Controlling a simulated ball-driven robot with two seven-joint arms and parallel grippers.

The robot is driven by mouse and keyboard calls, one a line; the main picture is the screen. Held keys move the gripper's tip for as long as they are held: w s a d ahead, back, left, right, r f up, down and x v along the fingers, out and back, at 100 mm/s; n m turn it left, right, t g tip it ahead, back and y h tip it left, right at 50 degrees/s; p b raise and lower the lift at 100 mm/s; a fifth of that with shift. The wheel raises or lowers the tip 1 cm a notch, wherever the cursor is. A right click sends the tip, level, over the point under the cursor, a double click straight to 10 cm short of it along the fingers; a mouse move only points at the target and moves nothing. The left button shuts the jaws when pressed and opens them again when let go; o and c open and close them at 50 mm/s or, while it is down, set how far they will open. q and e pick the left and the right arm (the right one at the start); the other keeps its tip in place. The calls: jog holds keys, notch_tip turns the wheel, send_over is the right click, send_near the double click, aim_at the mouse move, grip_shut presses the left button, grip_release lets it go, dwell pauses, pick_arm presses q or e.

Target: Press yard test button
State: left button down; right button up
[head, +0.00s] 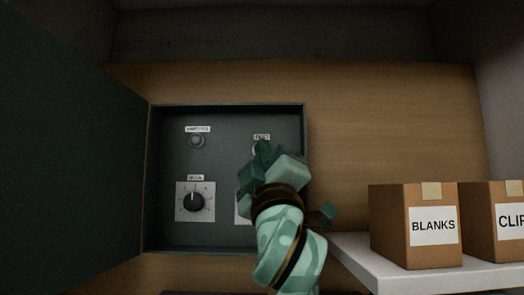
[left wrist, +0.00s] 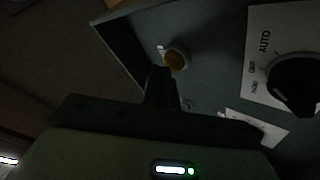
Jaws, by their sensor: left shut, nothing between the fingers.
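An open dark green control box (head: 225,245) is on the wooden wall in the head view. A small white label (head: 261,137), probably reading TEST, is at its upper right. The button under it is mostly hidden by my left gripper (head: 262,147). In the left wrist view, a round amber button (left wrist: 176,61) in a pale ring stands out from the panel. My left gripper's shut, empty fingertips (left wrist: 161,72) are right beside it in that view; I cannot tell whether they touch it. My right gripper is not in view.
The box also holds a round lamp or button (head: 197,141) at upper left and a black rotary knob (head: 194,202) below. Another knob (left wrist: 293,82), marked AUTO, is near my gripper. The box door (head: 70,170) is open leftward. Cartons (head: 412,225) stand on a right shelf.

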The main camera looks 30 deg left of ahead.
pick_arm(q)
jog(key=shift+w+a, duration=0.2)
jog(key=shift+w, duration=0.1)
dwell(0.7)
jog(key=shift+s, duration=0.1)
dwell(0.3)
jog(key=shift+s+d+b, duration=0.3)
jog(key=shift+s+d, duration=0.15)
jog(key=shift+s, duration=0.1)
jog(key=shift+s+d+b, duration=0.15)
jog(key=shift+s+d, duration=0.3)
jog(key=shift+s, duration=0.25)
jog(key=shift+s+d+b, duration=0.15)
jog(key=shift+s+d, duration=0.25)
jog(key=shift+s, duration=0.35)
jog(key=shift+s+d+b, duration=0.15)
jog(key=shift+s+d, duration=0.3)
jog(key=shift+s, duration=0.25)
